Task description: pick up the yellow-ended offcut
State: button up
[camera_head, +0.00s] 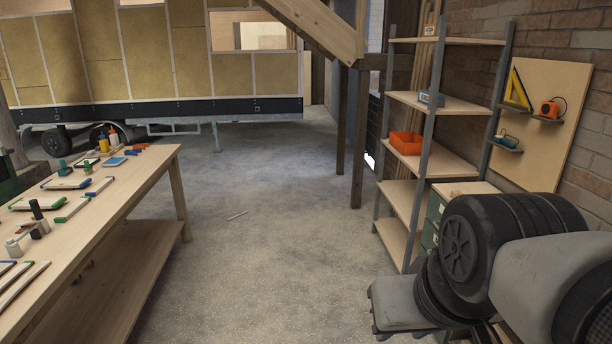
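No offcut with a clearly yellow end can be made out. Several wooden offcuts with coloured ends lie on the workbench (135,189) at the left, among them a green-ended offcut (72,209) and a blue-ended offcut (66,184). More lie at the left picture edge, partly cut off. Dark and grey parts of my arm fill the lower right corner, well apart from the bench. My gripper's fingers do not show.
A yellow bottle (104,146) and a blue flat box (113,162) stand at the bench's far end. A shelf rack (453,108) with an orange bin (405,143) stands at the right. A trailer (160,60) closes the back. The concrete floor (270,260) between is mostly clear.

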aim_at(454, 194)
jog(key=i+u, duration=0.1)
jog(key=i, duration=1.5)
jog(key=i+z, duration=0.45)
jog(key=i, duration=0.2)
jog(key=i+j+z, duration=0.25)
jog(key=i+z, duration=0.2)
jog(key=i, duration=0.15)
jog(key=i+l+z, duration=0.1)
jog(key=i+z, duration=0.15)
jog(key=z, duration=0.2)
jog(key=i+z, duration=0.25)
jog(key=z, duration=0.15)
jog(key=i+z, duration=0.25)
jog(key=z, duration=0.2)
jog(key=i+j+z, duration=0.1)
jog(key=i+z, duration=0.15)
jog(key=z, duration=0.2)
